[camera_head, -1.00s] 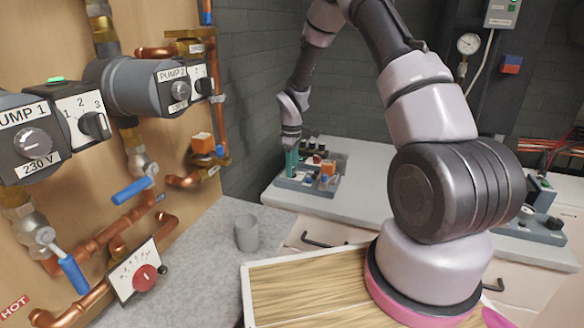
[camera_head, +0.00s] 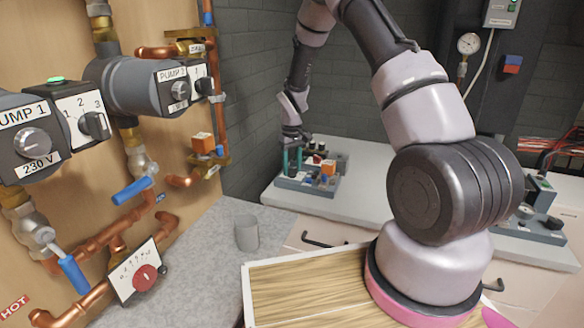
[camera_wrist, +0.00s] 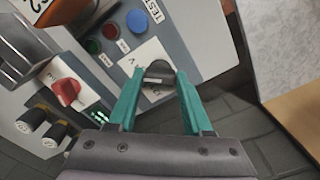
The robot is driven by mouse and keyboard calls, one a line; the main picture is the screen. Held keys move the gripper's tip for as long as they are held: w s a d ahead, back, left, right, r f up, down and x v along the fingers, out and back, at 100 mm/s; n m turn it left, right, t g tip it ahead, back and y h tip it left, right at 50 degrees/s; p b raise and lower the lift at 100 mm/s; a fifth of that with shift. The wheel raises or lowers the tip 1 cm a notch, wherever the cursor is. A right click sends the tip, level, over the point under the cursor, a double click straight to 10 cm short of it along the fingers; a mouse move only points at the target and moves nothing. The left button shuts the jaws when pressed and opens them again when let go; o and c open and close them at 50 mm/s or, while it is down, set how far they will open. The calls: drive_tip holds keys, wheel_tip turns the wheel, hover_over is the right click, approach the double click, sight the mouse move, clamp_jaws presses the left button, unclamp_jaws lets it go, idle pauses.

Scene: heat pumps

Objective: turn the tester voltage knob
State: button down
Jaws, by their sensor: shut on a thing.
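The tester (camera_head: 310,186) is a grey panel box on the far white counter. In the wrist view its sloped face (camera_wrist: 185,35) carries a black knob (camera_wrist: 158,74) over a white label with a partly hidden "V". This looks like the voltage knob. My gripper (camera_head: 292,158) points down at the tester's left end. In the wrist view my gripper (camera_wrist: 158,78) has its teal fingers on either side of the black knob, shut on it. The knob's lower part and some of its label are hidden.
Beside the knob are green, red and blue buttons (camera_wrist: 137,20), a red knob (camera_wrist: 67,91) and yellow-black terminals (camera_wrist: 31,118). A grey cup (camera_head: 247,232) stands on the near bench. The pump wall (camera_head: 40,200) is at left.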

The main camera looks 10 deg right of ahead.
sight(292, 169)
drive_tip(key=shift+m, duration=0.6)
drive_tip(key=shift+c, duration=1.6)
unclamp_jaws()
drive_tip(key=shift+r, duration=0.1)
wheel_tip(292, 169, up, 11)
